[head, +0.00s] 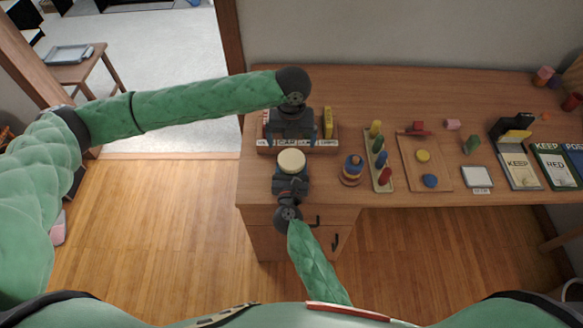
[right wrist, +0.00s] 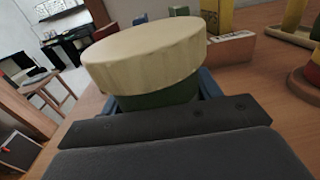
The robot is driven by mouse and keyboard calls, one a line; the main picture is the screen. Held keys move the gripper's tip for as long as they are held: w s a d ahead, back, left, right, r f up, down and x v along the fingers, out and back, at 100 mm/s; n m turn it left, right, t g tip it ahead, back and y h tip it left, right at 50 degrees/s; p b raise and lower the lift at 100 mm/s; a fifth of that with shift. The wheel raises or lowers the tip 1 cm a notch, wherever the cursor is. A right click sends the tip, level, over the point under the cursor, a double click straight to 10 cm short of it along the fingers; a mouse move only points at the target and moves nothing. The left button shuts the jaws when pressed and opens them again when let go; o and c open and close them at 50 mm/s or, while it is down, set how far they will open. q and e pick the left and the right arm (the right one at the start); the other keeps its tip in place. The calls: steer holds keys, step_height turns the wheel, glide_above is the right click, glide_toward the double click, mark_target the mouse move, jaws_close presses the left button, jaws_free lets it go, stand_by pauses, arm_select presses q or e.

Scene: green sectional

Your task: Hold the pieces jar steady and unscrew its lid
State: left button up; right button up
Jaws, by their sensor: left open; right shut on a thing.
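The pieces jar has a round cream lid (head: 291,161), which sits on top of it near the table's front edge. In the right wrist view the lid (right wrist: 145,60) is large, with a strip of the dark green jar body (right wrist: 160,98) under it. My right gripper (head: 291,178) is shut on the jar body below the lid, and the jar looks upright. My left gripper (head: 291,138) is open, just behind the lid in the head view and over the box. Its fingertips are hard to make out, and I see no contact with the lid.
A wooden box (head: 325,148) with letter labels stands behind the jar. To the right are a stacking ring toy (head: 352,168), a peg board (head: 379,160), a shape board (head: 425,165), a white pad (head: 478,178) and a KEEP box (head: 520,172). The table's back is mostly clear.

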mark_target(292, 159)
arm_select(q)
steer(key=shift+s+d+f, duration=0.1)
steer(key=shift+s+f, duration=0.35)
steer(key=shift+f, duration=0.05)
steer(key=shift+s+d, duration=0.1)
steer(key=shift+d, duration=0.1)
steer(key=m, duration=0.3)
steer(key=w+r+m, duration=0.1)
steer(key=shift+a+m, duration=0.1)
steer(key=shift+m, duration=0.2)
steer(key=m, duration=0.4)
steer(key=shift+a, duration=0.2)
steer(key=shift+f, duration=4)
